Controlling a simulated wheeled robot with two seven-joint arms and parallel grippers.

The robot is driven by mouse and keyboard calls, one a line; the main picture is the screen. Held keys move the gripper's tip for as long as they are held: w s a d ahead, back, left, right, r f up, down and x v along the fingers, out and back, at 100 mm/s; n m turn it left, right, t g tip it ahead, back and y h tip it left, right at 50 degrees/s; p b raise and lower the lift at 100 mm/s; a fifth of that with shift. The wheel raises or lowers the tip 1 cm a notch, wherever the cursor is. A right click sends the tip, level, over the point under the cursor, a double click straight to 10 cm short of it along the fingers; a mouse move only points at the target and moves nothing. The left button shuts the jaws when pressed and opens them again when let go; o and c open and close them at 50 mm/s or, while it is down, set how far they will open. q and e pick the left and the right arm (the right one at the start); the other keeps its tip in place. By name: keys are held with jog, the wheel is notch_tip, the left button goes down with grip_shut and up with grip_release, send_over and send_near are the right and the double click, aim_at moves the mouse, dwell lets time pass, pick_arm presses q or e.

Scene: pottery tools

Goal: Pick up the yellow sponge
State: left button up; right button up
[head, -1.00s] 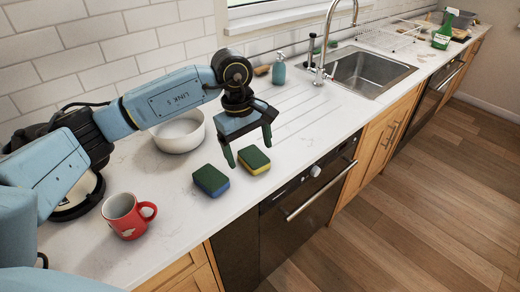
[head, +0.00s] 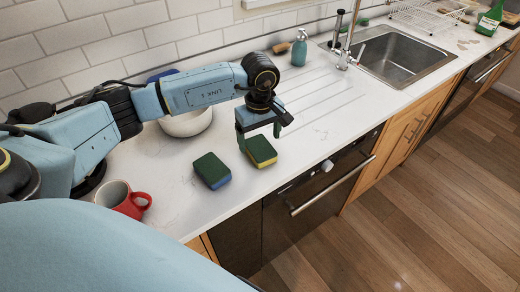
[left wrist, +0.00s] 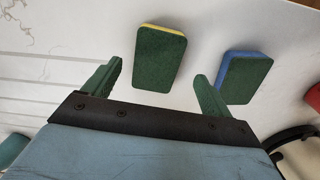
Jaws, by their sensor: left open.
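The yellow sponge (head: 262,151) lies flat on the white counter, with a dark green scouring top and a yellow side. In the left wrist view the yellow sponge (left wrist: 160,60) shows its green face and a thin yellow edge, ahead of and between the fingers. My left gripper (head: 260,141) is open and empty, above the counter just behind the yellow sponge. In the left wrist view the fingers of my left gripper (left wrist: 158,80) are spread wide and hold nothing. My right gripper is not in any view.
A blue sponge (head: 211,171) with a green top lies just left of the yellow one. A red mug (head: 124,199) stands farther left. A white bowl (head: 187,123) is behind, partly hidden by my arm. A teal soap bottle (head: 299,48) stands near the sink (head: 397,55).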

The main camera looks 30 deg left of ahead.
aim_at(261, 148)
pick_arm(q)
jog(key=f, duration=0.3)
jog(key=shift+w+d+f, duration=0.1)
jog(key=shift+w+f, duration=0.1)
jog(key=shift+f, duration=0.4)
jog(key=c, duration=0.7)
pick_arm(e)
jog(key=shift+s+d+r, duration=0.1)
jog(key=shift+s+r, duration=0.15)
